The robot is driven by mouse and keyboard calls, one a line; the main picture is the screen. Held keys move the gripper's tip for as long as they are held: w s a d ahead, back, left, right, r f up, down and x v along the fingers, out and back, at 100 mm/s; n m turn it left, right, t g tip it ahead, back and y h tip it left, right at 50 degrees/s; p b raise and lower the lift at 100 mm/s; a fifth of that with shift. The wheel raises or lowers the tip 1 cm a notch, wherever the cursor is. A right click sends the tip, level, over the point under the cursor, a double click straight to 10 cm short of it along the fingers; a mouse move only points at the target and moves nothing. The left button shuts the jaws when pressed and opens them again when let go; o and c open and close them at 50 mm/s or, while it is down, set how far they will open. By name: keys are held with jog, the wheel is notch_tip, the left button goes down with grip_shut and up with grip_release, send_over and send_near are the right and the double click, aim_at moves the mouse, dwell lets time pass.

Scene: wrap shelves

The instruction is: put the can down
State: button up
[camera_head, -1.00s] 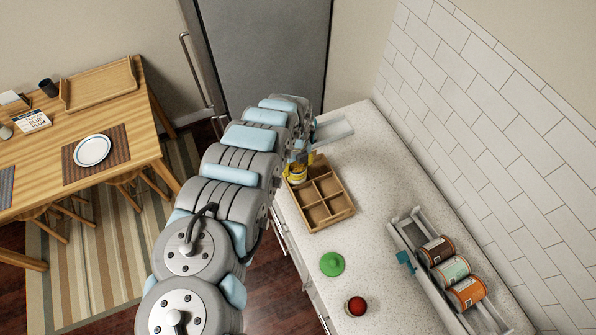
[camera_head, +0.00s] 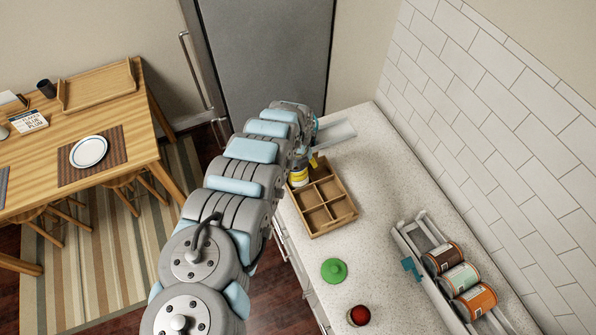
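A yellow can with a white band (camera_head: 299,176) is at the far left compartment of the wooden divided box (camera_head: 327,227) on the counter. It looks upright, but I cannot tell whether its base rests on the compartment floor. My gripper (camera_head: 312,160) is at the can's far right side, close to its top. My arm covers most of the gripper, so its fingers and any contact with the can are hidden. The box's other visible compartments look empty.
A sloped rack (camera_head: 412,236) holding three cans stands along the tiled wall. A green lid-like object (camera_head: 334,271) and a red-topped jar (camera_head: 359,314) are in front of the box. A grey tray (camera_head: 336,135) lies behind it. The middle counter is clear.

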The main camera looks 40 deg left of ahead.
jog(key=shift+s+d, duration=0.1)
jog(key=shift+d, duration=0.05)
jog(key=shift+r, duration=0.95)
jog(key=shift+a+r+b, duration=0.2)
jog(key=shift+r+b, duration=0.4)
jog(key=shift+r, duration=4.45)
